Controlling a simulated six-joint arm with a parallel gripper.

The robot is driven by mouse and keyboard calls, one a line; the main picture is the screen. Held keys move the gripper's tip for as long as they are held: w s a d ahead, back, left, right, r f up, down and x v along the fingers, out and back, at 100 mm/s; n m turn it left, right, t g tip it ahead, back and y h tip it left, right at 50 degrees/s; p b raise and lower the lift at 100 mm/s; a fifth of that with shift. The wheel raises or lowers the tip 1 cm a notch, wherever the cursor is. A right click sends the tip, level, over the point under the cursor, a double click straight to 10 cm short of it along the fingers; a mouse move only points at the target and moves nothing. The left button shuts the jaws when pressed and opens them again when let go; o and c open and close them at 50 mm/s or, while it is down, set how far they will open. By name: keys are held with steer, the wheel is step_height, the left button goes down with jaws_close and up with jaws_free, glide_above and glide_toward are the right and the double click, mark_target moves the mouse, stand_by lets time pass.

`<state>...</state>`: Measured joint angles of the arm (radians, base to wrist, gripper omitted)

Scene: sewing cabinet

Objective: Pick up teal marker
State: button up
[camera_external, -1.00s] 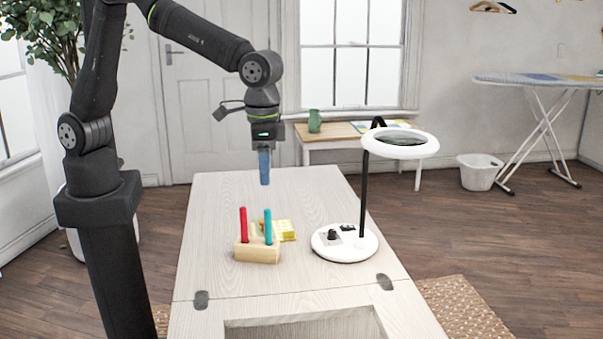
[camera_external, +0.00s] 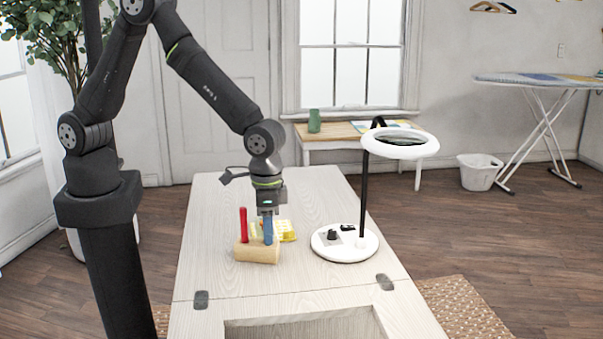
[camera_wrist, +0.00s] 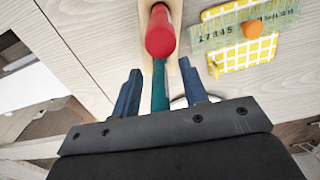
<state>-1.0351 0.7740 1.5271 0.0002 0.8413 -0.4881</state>
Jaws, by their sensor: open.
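The teal marker (camera_wrist: 160,88) stands upright in the wooden block (camera_external: 257,253), beside the red marker (camera_external: 243,224). In the wrist view the red marker (camera_wrist: 160,34) is just beyond the teal one. My gripper (camera_external: 267,238) points down over the block and hides the teal marker in the external view. In the wrist view my gripper (camera_wrist: 158,84) is open, with one blue finger on each side of the teal marker. Gaps show between the fingers and the marker.
A yellow checked cloth with a ruler and an orange item (camera_wrist: 252,29) lies beside the block. A white magnifier lamp (camera_external: 344,243) stands to the right on the table (camera_external: 310,187). The table's far part is clear.

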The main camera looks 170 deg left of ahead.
steer(key=shift+f, duration=0.5)
jaws_close()
steer(key=shift+r, duration=0.1)
